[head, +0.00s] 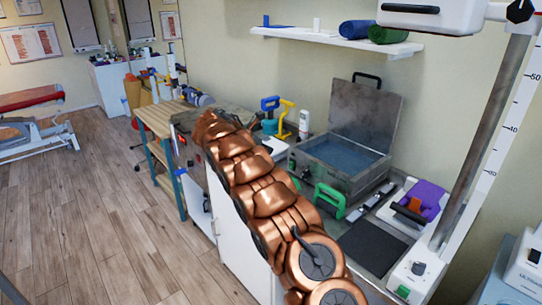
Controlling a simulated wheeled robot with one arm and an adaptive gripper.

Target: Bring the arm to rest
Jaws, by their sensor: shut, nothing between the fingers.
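My copper-coloured arm rises from the bottom right of the head view and reaches up and left, across the front of the counter. Its far end is near the end of the wooden bench (158,118). I cannot make out my gripper or its fingers; they seem hidden behind the arm links. The arm covers part of the white cabinet (240,245) and the counter's front edge. I cannot tell whether the arm touches anything.
An open metal case (318,168) with liquid-like blue contents stands on the counter. Near it are a green clamp-like handle (329,197), a purple item (428,194) and a dark mat (372,247). A white scale column stands at right. Wooden floor (95,220) is clear at left.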

